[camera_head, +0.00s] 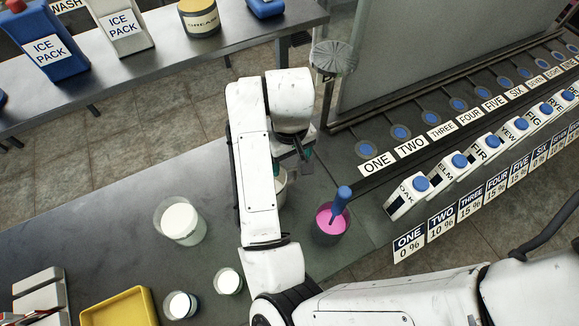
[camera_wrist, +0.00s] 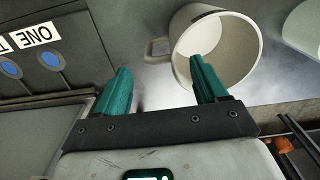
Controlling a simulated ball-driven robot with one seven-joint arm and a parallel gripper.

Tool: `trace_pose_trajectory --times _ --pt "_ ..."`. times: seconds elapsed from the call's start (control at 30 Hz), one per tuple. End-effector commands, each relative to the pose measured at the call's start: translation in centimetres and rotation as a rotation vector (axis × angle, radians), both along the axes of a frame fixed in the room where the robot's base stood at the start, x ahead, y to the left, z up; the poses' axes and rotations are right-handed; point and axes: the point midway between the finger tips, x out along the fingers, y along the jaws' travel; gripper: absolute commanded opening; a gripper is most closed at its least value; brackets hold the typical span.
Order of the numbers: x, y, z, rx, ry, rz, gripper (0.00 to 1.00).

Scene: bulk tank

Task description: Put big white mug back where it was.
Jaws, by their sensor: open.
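The big white mug (camera_wrist: 183,60) is empty in the wrist view, its mouth facing the camera and its handle at its left. In the head view the mug (camera_head: 281,188) stands on the grey counter, partly hidden behind my arm. My gripper (camera_wrist: 163,85) is open with nothing held; its teal fingers are well apart. The right finger overlaps the mug's mouth in the picture, and the handle shows between the fingers; I cannot tell whether they touch. In the head view my gripper (camera_head: 293,160) is just above the mug, mostly hidden by my wrist.
A large cup of white liquid (camera_head: 182,240) and two smaller cups (camera_head: 228,282) (camera_head: 180,305) are left. A yellow tray (camera_head: 120,308) lies front left. Labelled dispensers (camera_head: 408,197) line the right.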

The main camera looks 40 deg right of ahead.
Motion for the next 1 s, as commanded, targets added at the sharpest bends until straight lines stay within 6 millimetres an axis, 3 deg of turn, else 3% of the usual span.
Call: trace_pose_trajectory --times 0.1,0.33,1.0 --pt "0.1 0.0 2.6 0.002 -0.004 -0.004 0.72" --pt "0.0 0.0 5.4 0.003 -0.001 -0.002 0.72" --pt "0.0 0.0 5.8 0.000 0.001 0.000 0.72"
